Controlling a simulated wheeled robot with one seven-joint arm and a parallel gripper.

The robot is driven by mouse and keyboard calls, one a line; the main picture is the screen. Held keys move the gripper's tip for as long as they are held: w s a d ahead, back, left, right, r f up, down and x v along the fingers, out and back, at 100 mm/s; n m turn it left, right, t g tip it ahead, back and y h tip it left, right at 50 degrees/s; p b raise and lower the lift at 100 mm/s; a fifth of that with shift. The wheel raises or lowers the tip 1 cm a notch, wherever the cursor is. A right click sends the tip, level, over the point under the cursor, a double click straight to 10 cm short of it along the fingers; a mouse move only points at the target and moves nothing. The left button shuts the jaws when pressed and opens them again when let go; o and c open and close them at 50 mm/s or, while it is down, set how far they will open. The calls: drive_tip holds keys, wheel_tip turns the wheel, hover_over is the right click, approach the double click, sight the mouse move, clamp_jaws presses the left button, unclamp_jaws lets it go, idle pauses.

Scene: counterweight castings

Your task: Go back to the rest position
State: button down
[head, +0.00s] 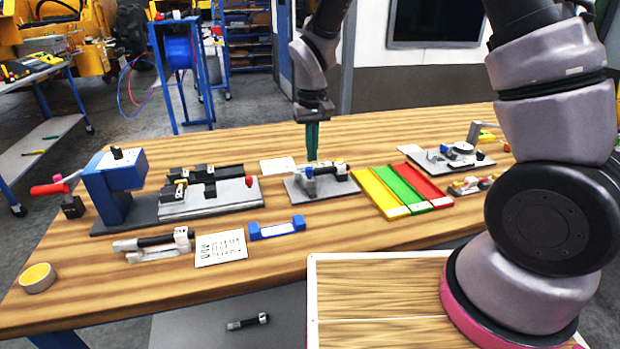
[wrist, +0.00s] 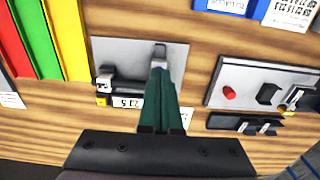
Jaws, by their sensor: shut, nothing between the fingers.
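My gripper (head: 312,140) points straight down over the middle of the wooden bench, with its green fingers together and empty. In the head view the fingertips are just above or at a small grey fixture plate (head: 320,184) that carries a dark cylindrical part (head: 322,171). I cannot tell whether they touch it. In the wrist view the shut green fingers (wrist: 162,85) reach over the same grey plate (wrist: 120,52) and hide part of what is on it.
A blue press (head: 113,180) and a grey fixture (head: 212,197) stand left. Yellow, green and red strips (head: 403,188) lie right of my gripper. A blue block (head: 277,229), a printed card (head: 221,248) and a caliper-like tool (head: 153,245) lie in front. A round tub (head: 37,278) sits front left.

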drive_tip(key=shift+r, duration=0.15)
drive_tip(key=s+d+r+m+t+y, duration=0.1)
drive_tip(key=d+r+m+t, duration=0.1)
drive_tip(key=d+r, duration=0.65)
drive_tip(key=s+d+r+m+t+y, duration=0.1)
drive_tip(key=s+d+r+m, duration=0.1)
drive_tip(key=d+r, duration=0.65)
drive_tip(key=s+d+r+m+t, duration=0.3)
drive_tip(key=s+d+r, duration=0.3)
drive_tip(key=s+r, duration=0.4)
drive_tip(key=shift+s+d+r+t, duration=0.3)
drive_tip(key=shift+s+t, duration=0.3)
drive_tip(key=shift+s, duration=0.4)
